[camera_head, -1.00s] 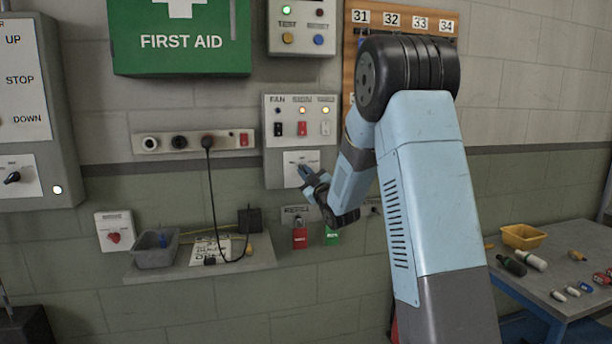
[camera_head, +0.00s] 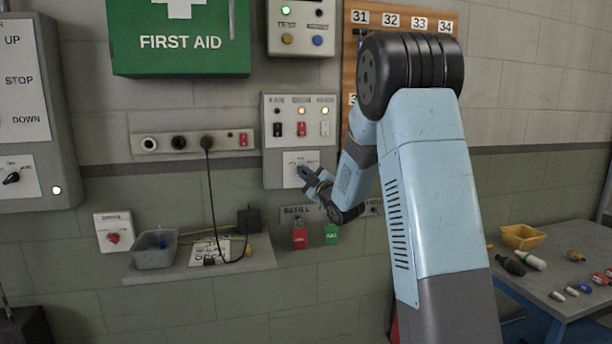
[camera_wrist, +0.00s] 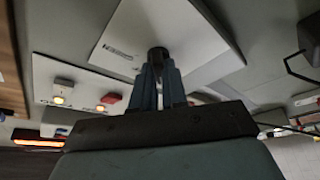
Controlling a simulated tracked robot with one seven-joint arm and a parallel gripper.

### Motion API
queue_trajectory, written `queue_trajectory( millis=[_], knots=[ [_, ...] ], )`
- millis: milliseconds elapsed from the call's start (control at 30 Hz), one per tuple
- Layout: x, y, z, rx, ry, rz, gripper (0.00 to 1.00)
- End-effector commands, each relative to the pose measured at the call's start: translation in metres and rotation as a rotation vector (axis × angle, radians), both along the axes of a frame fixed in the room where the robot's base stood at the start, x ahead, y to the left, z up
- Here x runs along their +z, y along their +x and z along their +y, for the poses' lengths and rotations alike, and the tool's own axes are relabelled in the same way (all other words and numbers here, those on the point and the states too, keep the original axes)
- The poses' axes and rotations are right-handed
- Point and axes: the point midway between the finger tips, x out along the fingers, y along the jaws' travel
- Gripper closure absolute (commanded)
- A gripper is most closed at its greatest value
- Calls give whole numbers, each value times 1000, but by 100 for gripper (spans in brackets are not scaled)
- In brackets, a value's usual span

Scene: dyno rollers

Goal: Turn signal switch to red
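A grey control box (camera_head: 270,165) hangs on the wall, with three rocker switches under small lamps. Its lower white plate (camera_head: 290,172) carries a rotary switch with a black knob, largely hidden by my gripper in the head view. The knob (camera_wrist: 158,54) shows in the wrist view between my fingertips, in front of the white plate (camera_wrist: 195,35). My gripper (camera_head: 307,173) is at this plate, its fingers close together and apparently shut on the knob. The lettering around the knob is too small to read, so its setting and label cannot be told.
Above the knob are black, red (camera_head: 301,129) and white rockers. Red (camera_head: 299,238) and green (camera_head: 331,235) tags hang just below my gripper. A shelf (camera_head: 200,262) with a grey bin is at lower left. A table (camera_head: 535,290) with loose items is at right.

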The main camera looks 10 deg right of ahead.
Motion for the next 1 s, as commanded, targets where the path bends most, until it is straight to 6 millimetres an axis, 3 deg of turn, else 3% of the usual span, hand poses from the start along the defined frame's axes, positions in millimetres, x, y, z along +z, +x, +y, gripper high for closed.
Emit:
queue_trajectory(
  millis=[267,633,767,1000],
  knots=[
    [0,0,1,1,-1,1,62],
    [-1,-4,-1,-1,0,1,62],
    [-5,-17,-6,-2,0,1,62],
    [-16,-60,-21,-2,0,2,62]
  ],
)
